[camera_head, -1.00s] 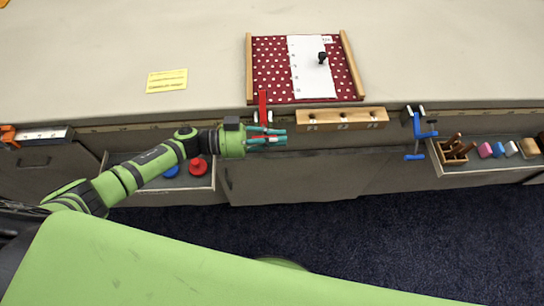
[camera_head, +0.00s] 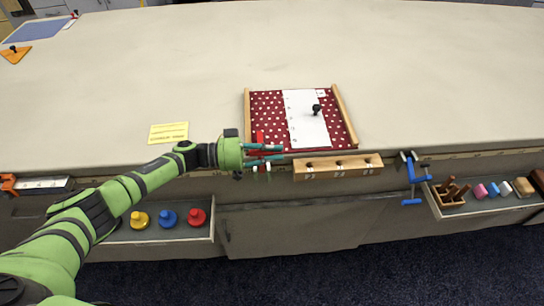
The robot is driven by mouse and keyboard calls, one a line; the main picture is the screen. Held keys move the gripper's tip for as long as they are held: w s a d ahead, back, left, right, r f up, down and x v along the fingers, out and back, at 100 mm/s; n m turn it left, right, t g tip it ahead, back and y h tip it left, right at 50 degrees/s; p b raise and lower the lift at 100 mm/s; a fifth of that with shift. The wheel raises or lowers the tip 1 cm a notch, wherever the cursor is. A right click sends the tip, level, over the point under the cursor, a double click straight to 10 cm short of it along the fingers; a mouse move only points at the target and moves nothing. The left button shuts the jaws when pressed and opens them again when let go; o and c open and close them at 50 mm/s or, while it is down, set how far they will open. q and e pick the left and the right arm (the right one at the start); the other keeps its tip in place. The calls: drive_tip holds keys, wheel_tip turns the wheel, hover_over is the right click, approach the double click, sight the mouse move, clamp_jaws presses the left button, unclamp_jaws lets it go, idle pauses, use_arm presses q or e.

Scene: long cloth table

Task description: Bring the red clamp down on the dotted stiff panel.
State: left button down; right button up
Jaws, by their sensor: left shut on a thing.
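The dotted panel (camera_head: 269,117) is red with white dots. It lies flat at the table's front edge with wooden strips along its left and right sides. The red clamp (camera_head: 260,138) is at the panel's front left corner, mostly hidden by my left gripper. My left gripper (camera_head: 274,153) is shut on the clamp at the table edge, with its teal fingers pointing right. Pale parts show just below the fingers. I cannot tell whether the clamp touches the panel. My right gripper is not in view.
A white sheet (camera_head: 305,128) with a black knobbed piece (camera_head: 317,109) lies on the panel. A wooden block (camera_head: 338,167) and a blue clamp (camera_head: 411,178) are at the front edge to the right. A yellow note (camera_head: 168,132) lies left. Open drawers hold coloured weights (camera_head: 168,218) and small blocks (camera_head: 493,189).

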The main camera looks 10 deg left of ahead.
use_arm(q)
drive_tip(key=shift+w+a+r+t, duration=0.25)
drive_tip(key=shift+w+r+t, duration=0.05)
drive_tip(key=shift+w+r, duration=0.25)
drive_tip(key=c, duration=1.2)
unclamp_jaws()
drive_tip(key=shift+w+f, duration=0.15)
drive_tip(key=shift+f, duration=0.1)
drive_tip(key=shift+d, duration=0.1)
drive_tip(key=v, duration=1.2)
